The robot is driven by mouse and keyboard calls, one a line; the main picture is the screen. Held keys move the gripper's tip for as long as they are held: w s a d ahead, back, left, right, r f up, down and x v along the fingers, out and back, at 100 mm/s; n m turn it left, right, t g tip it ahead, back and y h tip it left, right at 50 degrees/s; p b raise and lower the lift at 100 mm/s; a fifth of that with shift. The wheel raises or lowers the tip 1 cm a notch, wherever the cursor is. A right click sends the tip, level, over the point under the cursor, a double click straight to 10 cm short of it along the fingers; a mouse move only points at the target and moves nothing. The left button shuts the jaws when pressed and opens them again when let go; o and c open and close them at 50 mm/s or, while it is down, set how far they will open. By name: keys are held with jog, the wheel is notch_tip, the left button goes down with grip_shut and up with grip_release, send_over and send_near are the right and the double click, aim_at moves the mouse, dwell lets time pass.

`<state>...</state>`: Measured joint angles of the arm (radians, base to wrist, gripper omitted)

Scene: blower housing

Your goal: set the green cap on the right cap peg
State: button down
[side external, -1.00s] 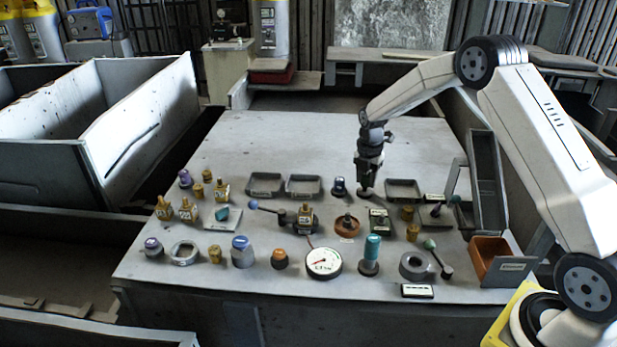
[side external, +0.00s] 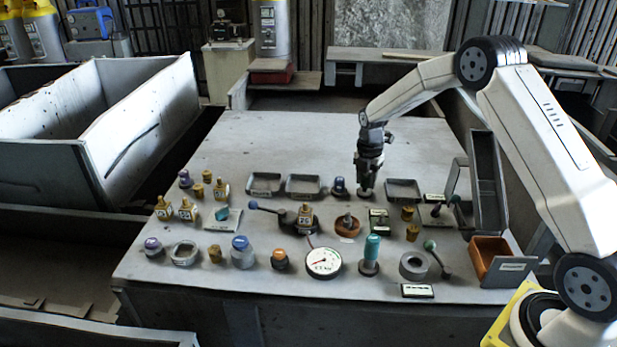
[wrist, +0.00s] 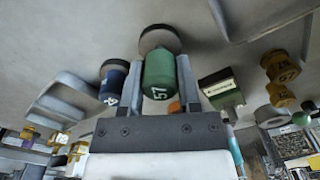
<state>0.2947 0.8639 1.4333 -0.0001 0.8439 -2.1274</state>
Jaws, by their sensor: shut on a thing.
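The green cap (wrist: 158,82), marked 57, sits between the two fingers of my gripper (wrist: 160,88) in the wrist view. My gripper is shut on it. The cap's far end meets or nearly meets the dark round base of the right cap peg (wrist: 160,38); I cannot tell whether it is fully seated. In the side view my gripper (side external: 367,186) points straight down just over that base (side external: 367,195), and the cap is mostly hidden by the fingers. A blue cap (side external: 339,185) stands on a similar base just left; it also shows in the wrist view (wrist: 112,86).
Grey trays (side external: 303,185) lie left of the pegs, and another tray (side external: 403,189) lies close to the right. A brown round dish (side external: 347,226) and a labelled block (side external: 379,221) stand in front. The table behind the gripper is clear.

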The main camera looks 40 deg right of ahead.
jog(key=shift+f, duration=0.9)
dwell(0.4)
grip_release()
jog(key=shift+r, duration=0.1)
jog(key=shift+r, duration=3.65)
jog(key=shift+s+a+r+m, duration=0.2)
jog(key=shift+s+a+m, duration=0.05)
jog(key=shift+a+m, duration=0.15)
jog(key=s+a+m+t, duration=0.1)
jog(key=s+a+m, duration=0.6)
jog(key=s+m, duration=0.3)
jog(key=s+a+r+m+t, duration=0.1)
jog(key=s+a+m, duration=0.6)
jog(key=s+m, duration=0.3)
jog(key=s, duration=0.2)
jog(key=shift+s+a+t, duration=0.3)
jog(key=shift+a, duration=0.05)
